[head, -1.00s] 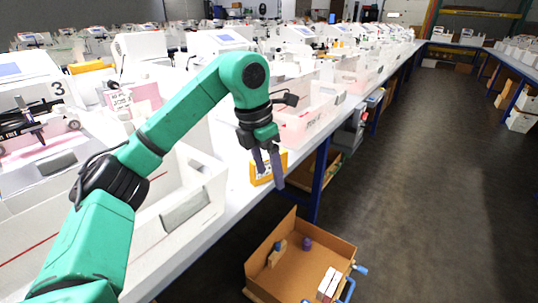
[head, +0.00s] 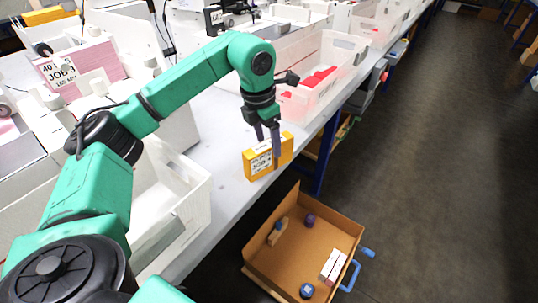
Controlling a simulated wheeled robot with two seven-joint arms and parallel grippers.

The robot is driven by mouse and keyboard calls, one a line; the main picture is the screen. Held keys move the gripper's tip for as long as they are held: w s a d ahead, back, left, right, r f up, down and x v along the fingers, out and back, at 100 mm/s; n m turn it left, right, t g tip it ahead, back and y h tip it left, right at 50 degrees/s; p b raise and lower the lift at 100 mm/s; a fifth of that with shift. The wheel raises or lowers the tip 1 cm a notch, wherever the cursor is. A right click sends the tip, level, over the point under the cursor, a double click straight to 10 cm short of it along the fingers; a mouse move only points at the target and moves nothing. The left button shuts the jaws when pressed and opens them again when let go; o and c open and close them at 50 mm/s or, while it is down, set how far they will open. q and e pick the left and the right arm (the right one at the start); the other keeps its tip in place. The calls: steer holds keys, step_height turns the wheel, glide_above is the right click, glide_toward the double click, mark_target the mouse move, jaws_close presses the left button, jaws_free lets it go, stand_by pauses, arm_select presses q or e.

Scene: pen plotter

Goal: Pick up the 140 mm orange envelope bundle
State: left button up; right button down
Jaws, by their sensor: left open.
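The orange envelope bundle (head: 254,170) stands upright near the edge of the white table, with a white label marked "JOB" on its face. My left gripper (head: 268,146) points down at the bundle with its fingers apart. One finger overlaps the bundle in the picture and hides a strip of it; the other ends near its top edge. I cannot tell whether the fingers touch it or stand on either side of it. My right gripper is not in view.
An open cardboard box (head: 310,242) with several small items and a blue handle sits low beside the table. A white bin (head: 168,210) is left of the bundle and a pink-white bin (head: 318,78) is behind it. Another orange item (head: 48,16) lies far left. The aisle floor (head: 440,170) is clear.

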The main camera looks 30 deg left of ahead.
mark_target(270, 152)
arm_select(q)
steer(key=f, duration=0.4)
steer(key=shift+w+d+f, duration=0.25)
steer(key=shift+w+f, duration=0.1)
steer(key=shift+f, duration=0.05)
jaws_close()
steer(key=shift+r, duration=0.15)
